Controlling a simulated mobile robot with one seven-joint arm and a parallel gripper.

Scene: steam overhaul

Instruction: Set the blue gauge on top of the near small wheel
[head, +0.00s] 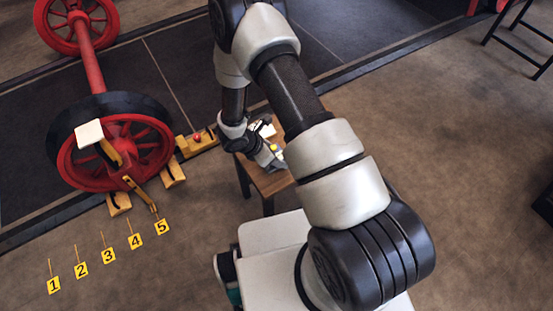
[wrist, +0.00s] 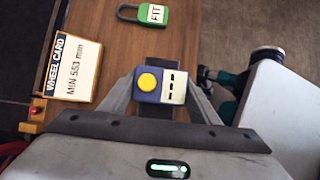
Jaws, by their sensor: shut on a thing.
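The blue gauge (wrist: 149,97), a small block with a yellow round button and a pale marked face, sits between my gripper's fingers (wrist: 162,92) in the wrist view. The fingers are shut on its sides. A brown wooden table top (wrist: 125,40) lies below it; I cannot tell whether the gauge touches it. In the head view my gripper (head: 273,160) is over the small wooden table (head: 272,181), with the gauge mostly hidden. The near wheel (head: 75,171), red with spokes and a black rim, stands upright at left, well apart from my gripper.
A white plate (head: 89,132) and yellow pieces are at the near wheel. A red axle (head: 91,65) joins it to a far red wheel (head: 68,24). Yellow numbered markers (head: 108,255) stand on the floor. A wheel card (wrist: 80,72) and green FIT padlock (wrist: 154,16) lie on the table.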

